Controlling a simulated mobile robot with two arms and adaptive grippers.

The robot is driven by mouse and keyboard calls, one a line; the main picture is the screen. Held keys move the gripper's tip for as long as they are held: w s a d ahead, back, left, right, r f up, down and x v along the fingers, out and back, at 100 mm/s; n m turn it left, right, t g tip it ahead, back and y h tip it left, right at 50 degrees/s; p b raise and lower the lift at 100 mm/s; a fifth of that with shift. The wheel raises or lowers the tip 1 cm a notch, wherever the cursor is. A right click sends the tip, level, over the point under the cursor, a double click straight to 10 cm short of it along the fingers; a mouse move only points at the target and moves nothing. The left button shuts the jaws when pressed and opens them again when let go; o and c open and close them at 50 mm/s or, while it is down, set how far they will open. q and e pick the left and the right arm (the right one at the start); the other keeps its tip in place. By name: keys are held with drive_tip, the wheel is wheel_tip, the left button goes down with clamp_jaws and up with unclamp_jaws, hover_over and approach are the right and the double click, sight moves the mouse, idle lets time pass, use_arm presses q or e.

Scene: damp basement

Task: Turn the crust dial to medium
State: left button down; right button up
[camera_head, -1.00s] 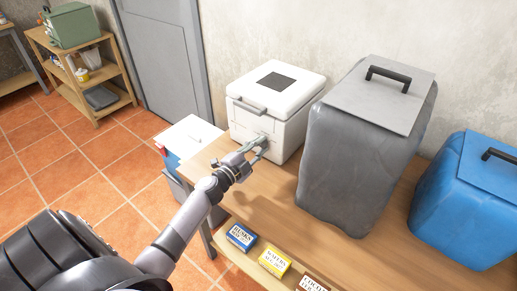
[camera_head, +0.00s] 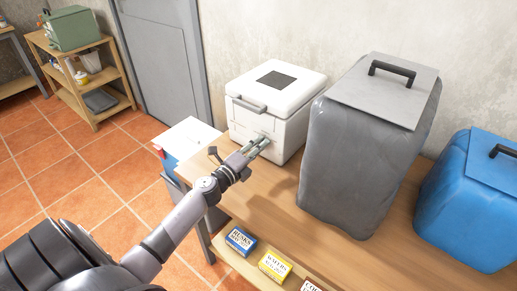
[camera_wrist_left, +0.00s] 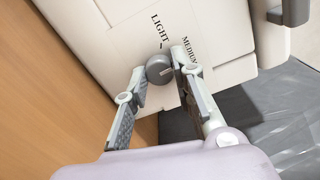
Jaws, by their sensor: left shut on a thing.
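The white bread maker (camera_head: 292,97) stands at the left end of the wooden table, with a dark square on its lid and a handle at its front. In the left wrist view, its grey crust dial (camera_wrist_left: 159,69) sits on the white front. The printed words LIGHT (camera_wrist_left: 160,27) and MEDIUM (camera_wrist_left: 189,50) are readable beside it. My left gripper (camera_head: 258,144) is at the lower front of the machine. In the left wrist view its fingers (camera_wrist_left: 160,66) are shut on the dial, one on each side, and partly hide it. My right gripper is out of view.
A tall grey covered block (camera_head: 350,165) stands close to the right of the bread maker, and a blue one (camera_head: 462,215) further right. Boxes, one blue (camera_head: 240,240) and one yellow (camera_head: 273,264), sit on a lower shelf. Bare tabletop (camera_head: 262,196) lies in front.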

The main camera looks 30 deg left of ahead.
use_arm(q)
drive_tip(key=shift+f, duration=0.1)
idle(0.5)
drive_tip(key=c, duration=1.3)
unclamp_jaws()
drive_tip(key=shift+c, duration=0.2)
drive_tip(key=s, duration=0.8)
drive_tip(key=s+a, duration=0.1)
drive_tip(key=s, duration=0.3)
